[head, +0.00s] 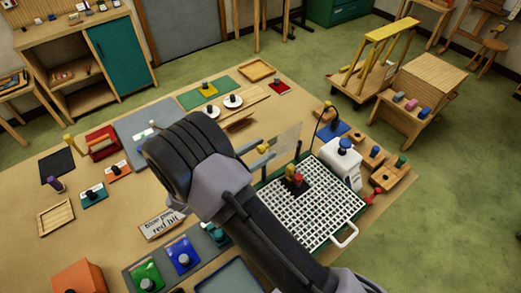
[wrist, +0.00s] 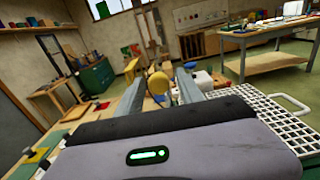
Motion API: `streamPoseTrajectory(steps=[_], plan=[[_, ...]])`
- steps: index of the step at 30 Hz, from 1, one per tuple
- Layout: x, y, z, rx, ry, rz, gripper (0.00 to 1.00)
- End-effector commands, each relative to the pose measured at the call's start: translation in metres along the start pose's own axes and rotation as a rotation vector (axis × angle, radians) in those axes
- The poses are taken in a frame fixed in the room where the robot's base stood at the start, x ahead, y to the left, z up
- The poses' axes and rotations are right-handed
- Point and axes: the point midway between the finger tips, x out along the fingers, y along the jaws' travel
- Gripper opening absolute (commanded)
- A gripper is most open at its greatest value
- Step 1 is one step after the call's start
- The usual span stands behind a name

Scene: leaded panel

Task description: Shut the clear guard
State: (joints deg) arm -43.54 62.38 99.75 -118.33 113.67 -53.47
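The clear guard (head: 286,143) is a faint see-through panel raised at the left of the white grinder housing (head: 342,165), behind the white grid tray (head: 315,205). My gripper (head: 257,154) is beside the guard's left end, with its two grey fingers apart. A round yellow knob (wrist: 158,82) shows between the fingers in the wrist view, with a gap on each side. I cannot tell whether this knob belongs to the guard. The clear panel itself is hard to make out in the wrist view. My arm hides part of the table left of the grid.
A yellow and a red knob (head: 297,179) stand on the grid near a dark patch. Wooden blocks with coloured knobs (head: 373,157) stand right of the grinder. A thin dark cable (head: 318,125) rises behind the guard. Plates and mats lie further back.

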Motion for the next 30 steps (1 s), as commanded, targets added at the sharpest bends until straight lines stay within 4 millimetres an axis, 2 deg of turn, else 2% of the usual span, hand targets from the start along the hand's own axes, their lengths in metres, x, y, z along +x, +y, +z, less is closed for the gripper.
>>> streamPoseTrajectory(steps=[1,6,30], plan=[[-0.0001,0.0000,0.0000,0.000,0.000,0.000,0.33],[-0.0002,0.0000,0.0000,0.000,0.000,0.000,0.00],[-0.0003,0.0000,-0.0002,0.000,0.000,0.000,0.00]])
